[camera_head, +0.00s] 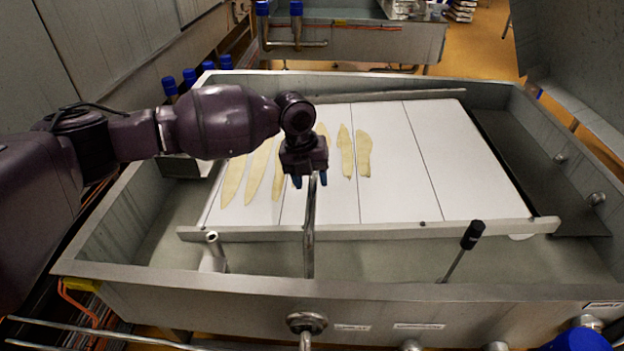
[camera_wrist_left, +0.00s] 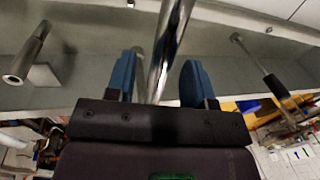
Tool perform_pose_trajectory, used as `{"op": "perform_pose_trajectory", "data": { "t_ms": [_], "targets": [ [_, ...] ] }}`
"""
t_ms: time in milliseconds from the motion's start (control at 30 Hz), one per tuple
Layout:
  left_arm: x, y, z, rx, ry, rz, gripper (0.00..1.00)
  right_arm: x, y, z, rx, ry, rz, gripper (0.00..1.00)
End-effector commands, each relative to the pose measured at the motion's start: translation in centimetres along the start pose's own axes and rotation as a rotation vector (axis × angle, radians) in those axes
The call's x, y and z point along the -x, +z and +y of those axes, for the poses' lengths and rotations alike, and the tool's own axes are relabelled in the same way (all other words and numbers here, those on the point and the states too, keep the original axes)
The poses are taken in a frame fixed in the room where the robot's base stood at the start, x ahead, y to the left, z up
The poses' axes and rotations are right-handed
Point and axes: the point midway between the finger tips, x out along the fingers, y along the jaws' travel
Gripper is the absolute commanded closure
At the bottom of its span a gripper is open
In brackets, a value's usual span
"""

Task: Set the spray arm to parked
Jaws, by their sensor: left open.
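A bent steel tube (camera_head: 309,235), which looks like the spray arm, rises from the front of the vat and reaches up to my left gripper. It also shows in the left wrist view (camera_wrist_left: 172,40), shiny and running between the fingers. My left gripper (camera_head: 310,181) has blue fingertips and points down over the tube's upper end. In the left wrist view the open fingers (camera_wrist_left: 158,80) stand on either side of the tube. I cannot tell whether either finger touches it. The right gripper is not in view.
A steel vat (camera_head: 190,292) holds white panels (camera_head: 450,160) with several pale yellow strips (camera_head: 363,153). A black-handled lever (camera_head: 472,235) stands right of the tube, and a short open pipe (camera_head: 213,250) stands left. Small labels on the front are unreadable.

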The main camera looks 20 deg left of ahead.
Motion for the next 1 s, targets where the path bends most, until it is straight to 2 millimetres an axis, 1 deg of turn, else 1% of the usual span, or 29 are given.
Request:
{"op": "perform_pose_trajectory", "data": {
  "t_ms": [100,367,400,667,700,1000],
  "targets": [
    [-0.56,-0.01,-0.02,0.000,0.000,0.000,0.52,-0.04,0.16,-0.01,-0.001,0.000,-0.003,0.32],
    [-0.60,-0.02,-0.05,-0.001,-0.001,-0.001,0.52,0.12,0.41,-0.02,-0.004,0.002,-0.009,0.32],
    [-0.59,-0.02,-0.04,-0.001,-0.001,-0.001,0.53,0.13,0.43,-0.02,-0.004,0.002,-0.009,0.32],
    [-0.59,-0.02,-0.04,-0.001,-0.001,0.000,0.93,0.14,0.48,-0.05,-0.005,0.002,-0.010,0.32],
    [-0.59,-0.02,-0.04,-0.001,-0.001,0.000,0.99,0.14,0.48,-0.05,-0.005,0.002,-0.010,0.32],
    [-0.61,-0.04,-0.07,-0.002,0.000,0.000,1.00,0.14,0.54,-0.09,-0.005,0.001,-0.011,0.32]
  ]
}}
